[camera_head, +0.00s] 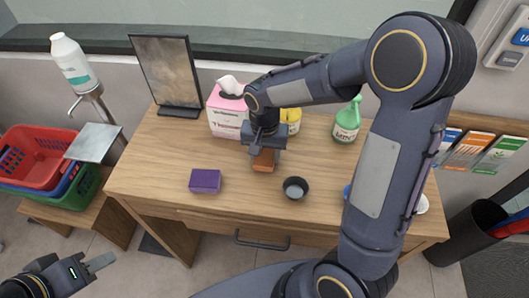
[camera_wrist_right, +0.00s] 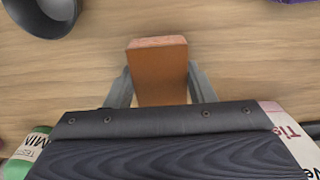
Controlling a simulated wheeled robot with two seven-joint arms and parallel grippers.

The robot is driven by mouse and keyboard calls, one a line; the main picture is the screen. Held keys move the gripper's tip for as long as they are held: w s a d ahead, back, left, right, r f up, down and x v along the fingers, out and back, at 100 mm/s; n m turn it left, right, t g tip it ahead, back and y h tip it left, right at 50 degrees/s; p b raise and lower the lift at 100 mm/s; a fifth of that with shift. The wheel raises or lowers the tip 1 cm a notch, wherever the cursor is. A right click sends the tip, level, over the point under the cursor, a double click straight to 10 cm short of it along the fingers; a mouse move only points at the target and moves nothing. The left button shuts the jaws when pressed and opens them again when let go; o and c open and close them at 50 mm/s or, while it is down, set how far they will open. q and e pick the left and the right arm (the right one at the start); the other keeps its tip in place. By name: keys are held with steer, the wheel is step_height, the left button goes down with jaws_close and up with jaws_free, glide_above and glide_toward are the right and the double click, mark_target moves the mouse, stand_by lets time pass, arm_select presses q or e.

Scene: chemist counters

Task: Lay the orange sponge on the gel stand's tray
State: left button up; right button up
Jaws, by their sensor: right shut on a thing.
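The orange sponge (camera_head: 263,161) is between the fingers of my right gripper (camera_head: 265,152), over the middle of the wooden desk. In the right wrist view the sponge (camera_wrist_right: 160,78) is clamped between the two fingers (camera_wrist_right: 160,88). I cannot tell whether it still touches the desk. The gel stand stands left of the desk, with a white bottle (camera_head: 73,62) on top and a flat grey tray (camera_head: 92,143) below it. The tray is bare. My left gripper (camera_head: 100,262) is at the lower left, away from everything; its finger gap is unclear.
On the desk (camera_head: 150,165) are a purple block (camera_head: 205,181), a dark bowl (camera_head: 295,187), a pink tissue box (camera_head: 227,112), a yellow container (camera_head: 291,120), a green bottle (camera_head: 346,124) and a framed panel (camera_head: 166,70). Stacked baskets (camera_head: 35,155) sit beside the tray. My right arm hides the desk's right part.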

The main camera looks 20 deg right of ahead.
steer(key=shift+f, duration=0.2)
steer(key=shift+f+b, duration=0.15)
steer(key=shift+b, duration=0.15)
steer(key=o, duration=0.9)
steer(key=shift+o, duration=0.2)
